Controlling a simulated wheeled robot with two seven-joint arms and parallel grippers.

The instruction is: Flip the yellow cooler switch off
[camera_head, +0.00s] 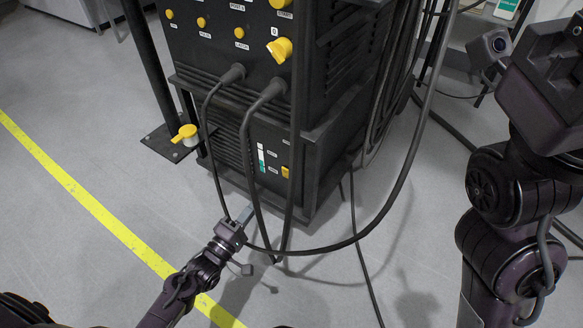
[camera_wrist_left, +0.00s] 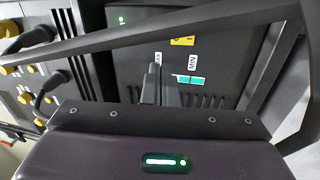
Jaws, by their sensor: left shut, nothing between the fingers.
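The yellow cooler switch (camera_head: 285,171) is a small block on the front of the black lower unit (camera_head: 272,192), right of a white and green level strip (camera_head: 262,158). In the left wrist view the switch (camera_wrist_left: 182,41) shows beyond the fingers, partly covered by a dark cable. My left gripper (camera_head: 247,213) is shut and empty, low in front of the unit. Its fingers (camera_wrist_left: 160,82) point toward the panel near the MAX and MIN labels, apparently short of the switch. I cannot read the switch's position.
Thick black cables (camera_head: 245,130) hang from the upper unit and loop past my left gripper. Yellow knobs (camera_head: 280,50) sit on the upper panel. A yellow-topped part (camera_head: 185,134) stands at the left. The grey floor with a yellow line (camera_head: 100,212) is open at left.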

